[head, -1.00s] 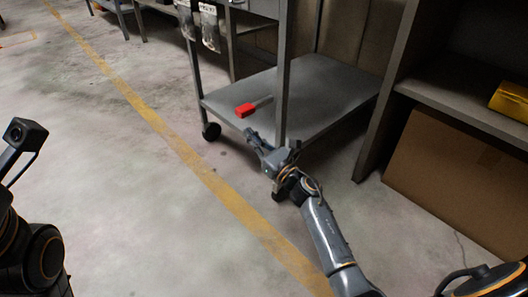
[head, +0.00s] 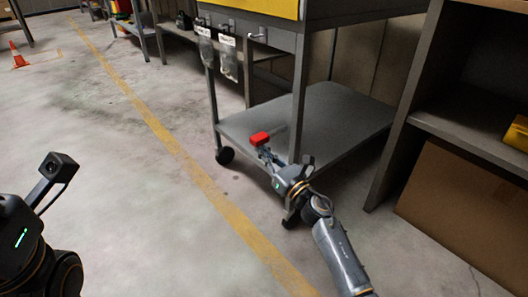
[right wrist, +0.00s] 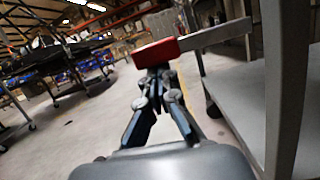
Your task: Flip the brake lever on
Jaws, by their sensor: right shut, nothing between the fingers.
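The brake lever has a red grip (head: 260,138) and sits low on the grey cart, near its lower shelf (head: 340,112). In the right wrist view the red grip (right wrist: 156,51) is in front of my right fingers, with a flat grey bar (right wrist: 218,35) running from it to the right towards the cart. My right gripper (head: 264,151) is shut and empty. Its fingertips, seen in the right wrist view (right wrist: 158,74), are right at the underside of the red grip; I cannot tell if they touch. My left arm shows at the left edge, but its gripper does not.
A cart post (head: 298,110) stands just right of my right gripper. A caster (head: 225,155) is below the shelf. Labelled bags (head: 228,58) hang from the cart. A shelf unit with cardboard (head: 462,192) stands at the right. The floor left of the yellow line is clear.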

